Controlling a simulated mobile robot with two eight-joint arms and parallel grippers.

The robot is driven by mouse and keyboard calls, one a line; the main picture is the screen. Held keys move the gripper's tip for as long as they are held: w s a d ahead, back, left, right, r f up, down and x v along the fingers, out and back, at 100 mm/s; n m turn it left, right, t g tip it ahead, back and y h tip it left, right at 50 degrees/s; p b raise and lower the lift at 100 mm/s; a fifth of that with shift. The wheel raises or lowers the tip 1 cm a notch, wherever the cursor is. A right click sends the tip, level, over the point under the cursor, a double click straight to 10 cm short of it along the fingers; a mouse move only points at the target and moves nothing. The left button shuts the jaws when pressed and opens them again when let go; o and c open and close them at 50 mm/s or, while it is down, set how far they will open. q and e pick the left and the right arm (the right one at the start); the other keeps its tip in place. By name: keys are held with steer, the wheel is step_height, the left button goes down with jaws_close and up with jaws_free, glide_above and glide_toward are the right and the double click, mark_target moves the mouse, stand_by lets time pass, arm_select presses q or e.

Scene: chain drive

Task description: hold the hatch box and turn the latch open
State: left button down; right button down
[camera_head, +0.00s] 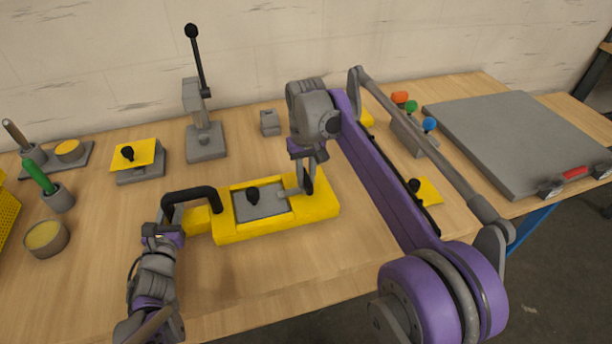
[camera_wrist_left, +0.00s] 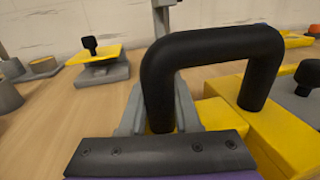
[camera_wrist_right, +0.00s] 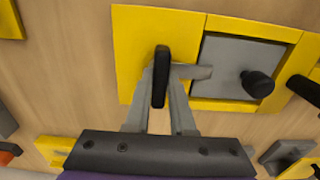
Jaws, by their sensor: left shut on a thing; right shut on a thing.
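The yellow hatch box (camera_head: 270,226) lies on the bench with a grey hatch (camera_head: 262,204) and a black knob (camera_head: 253,194) on top. A black handle (camera_head: 192,192) arches at its left end. My left gripper (camera_head: 168,226) is shut on this handle (camera_wrist_left: 158,90), around its near leg. The latch is a grey bar (camera_head: 291,191) with an upright black grip (camera_wrist_right: 161,76). My right gripper (camera_head: 308,180) is shut on that grip from above. In the right wrist view the bar (camera_wrist_right: 193,72) reaches over the hatch edge, and the hatch lies flat in its frame.
A lever stand (camera_head: 205,140) is behind the box. A yellow-topped block (camera_head: 135,155), cups and a green-handled tool (camera_head: 40,177) stand left. A grey plate (camera_head: 525,140) and colored knobs (camera_head: 411,106) are right. Bare wood lies in front of the box.

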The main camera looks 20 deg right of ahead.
steer(key=shift+m, duration=0.4)
stand_by(0.7)
steer(key=m, duration=0.3)
steer(key=shift+m, duration=0.4)
steer(key=m, duration=1.3)
steer(key=shift+m, duration=0.3)
steer(key=c, duration=0.8)
jaws_free()
steer(key=shift+o, duration=0.2)
